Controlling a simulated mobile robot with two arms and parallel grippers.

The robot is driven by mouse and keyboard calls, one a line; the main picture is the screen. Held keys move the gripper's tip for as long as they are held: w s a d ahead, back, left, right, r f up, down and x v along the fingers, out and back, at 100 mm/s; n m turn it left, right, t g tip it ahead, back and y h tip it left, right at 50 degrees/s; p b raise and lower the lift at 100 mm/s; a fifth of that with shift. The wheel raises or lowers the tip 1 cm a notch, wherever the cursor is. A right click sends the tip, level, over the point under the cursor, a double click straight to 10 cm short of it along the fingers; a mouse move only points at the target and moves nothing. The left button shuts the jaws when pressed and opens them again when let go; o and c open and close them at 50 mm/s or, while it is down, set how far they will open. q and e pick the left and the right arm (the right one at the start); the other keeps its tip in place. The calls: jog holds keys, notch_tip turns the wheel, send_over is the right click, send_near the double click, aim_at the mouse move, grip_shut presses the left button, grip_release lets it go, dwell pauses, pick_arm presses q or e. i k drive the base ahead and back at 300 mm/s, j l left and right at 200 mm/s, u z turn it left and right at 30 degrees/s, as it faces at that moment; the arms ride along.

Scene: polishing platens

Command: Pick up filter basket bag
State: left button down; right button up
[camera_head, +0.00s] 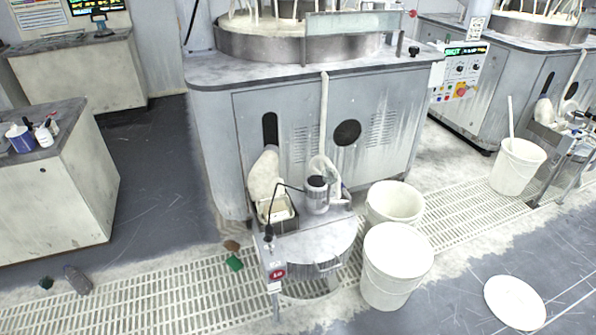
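A pale, rounded, bag-like thing (264,173) stands upright against the front of the middle machine. It looks like the filter basket bag, though I cannot be sure. Its lower end meets a small rectangular basket (279,211) with a pale inside. The basket sits at the back left of a round-fronted tank (318,247). Neither of my grippers shows in the head view.
A grey pump (317,194) with a cable and hose stands right of the basket. White buckets (398,262) stand right of the tank. A white lid (514,302) lies on the floor at right. A cabinet (60,195) stands at left. Dark floor left of the machine is mostly clear.

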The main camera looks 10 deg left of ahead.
aim_at(281, 210)
jog(key=i+l+u, duration=0.25)
jog(key=i+l, duration=0.2)
jog(key=l, duration=0.2)
jog(key=i+l+u, duration=0.1)
jog(key=l, duration=0.3)
jog(key=i+l+u, duration=0.1)
jog(key=i+l, duration=0.15)
jog(key=i+l+u, duration=0.1)
jog(key=l, duration=0.4)
jog(key=i+l+u, duration=0.15)
jog(key=l, duration=0.25)
jog(key=i, duration=0.05)
